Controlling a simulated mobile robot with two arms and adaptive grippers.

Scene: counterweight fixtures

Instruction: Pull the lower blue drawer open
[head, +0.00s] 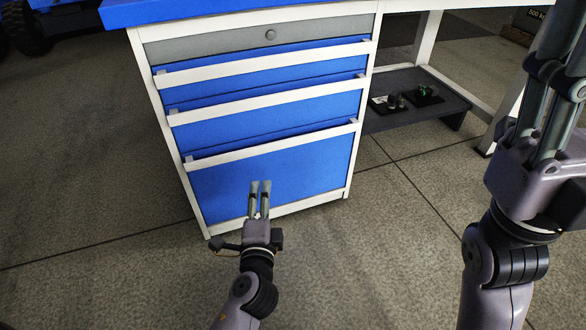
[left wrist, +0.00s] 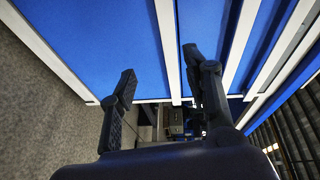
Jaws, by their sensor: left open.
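The lower blue drawer (head: 270,178) is the tall bottom front of a white-framed cabinet and looks closed. Its white handle bar (head: 272,145) runs along its top edge. My left gripper (head: 260,184) is in front of this drawer, with its fingertips below the handle bar in the head view. In the left wrist view the open left gripper (left wrist: 162,88) has a white bar (left wrist: 168,45) showing between its fingers, nearer the right finger, beside the wide blue front (left wrist: 105,40). Nothing is gripped. My right gripper (head: 556,75) is at the right, its tips cut off or unclear.
A dark low shelf (head: 450,103) with small items stands right of the cabinet. The speckled floor (head: 110,200) in front is clear.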

